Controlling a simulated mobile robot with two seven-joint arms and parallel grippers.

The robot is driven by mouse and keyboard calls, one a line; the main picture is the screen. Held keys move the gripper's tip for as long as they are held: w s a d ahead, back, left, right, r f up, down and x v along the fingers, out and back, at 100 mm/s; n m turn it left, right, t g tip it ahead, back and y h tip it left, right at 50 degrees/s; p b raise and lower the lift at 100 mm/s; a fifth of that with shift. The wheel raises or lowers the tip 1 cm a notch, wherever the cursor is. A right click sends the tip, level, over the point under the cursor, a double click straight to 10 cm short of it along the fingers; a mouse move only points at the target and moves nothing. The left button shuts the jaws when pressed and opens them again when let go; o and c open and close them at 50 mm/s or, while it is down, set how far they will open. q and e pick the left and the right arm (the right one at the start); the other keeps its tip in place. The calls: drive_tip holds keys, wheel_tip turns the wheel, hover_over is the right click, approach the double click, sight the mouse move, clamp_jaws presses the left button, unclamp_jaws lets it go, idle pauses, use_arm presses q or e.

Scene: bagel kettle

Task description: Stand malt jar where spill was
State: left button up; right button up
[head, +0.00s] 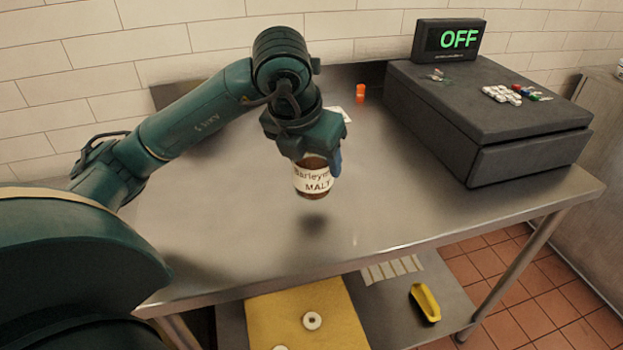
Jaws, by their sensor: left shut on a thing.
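The malt jar (312,180) is brown with a cream label reading "MALT". My left gripper (318,158) is shut on the upper part of the jar, and its fingers hide the top. The jar hangs upright or nearly so above the steel table (210,230), with a dark shadow on the tabletop below it. No spill is visible on the bare steel around the shadow. My right gripper is not in view.
A dark box (480,110) with small items on top and an "OFF" display (448,39) stands at the back right. A small orange object (360,92) is near the wall. A yellow board (270,320) with white rings and a yellow tool (425,303) lie on the lower shelf. The table's front-middle is clear.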

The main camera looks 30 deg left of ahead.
sight(312, 174)
use_arm(q)
drive_tip(key=shift+f+b, duration=0.35)
drive_tip(key=shift+f, duration=1.7)
drive_tip(key=o, duration=1.3)
drive_tip(key=shift+r+p, duration=0.3)
drive_tip(key=shift+r, duration=0.1)
drive_tip(key=p+v, duration=0.2)
drive_tip(key=v, duration=0.9)
drive_tip(key=shift+s+r, duration=0.2)
drive_tip(key=shift+r, duration=0.05)
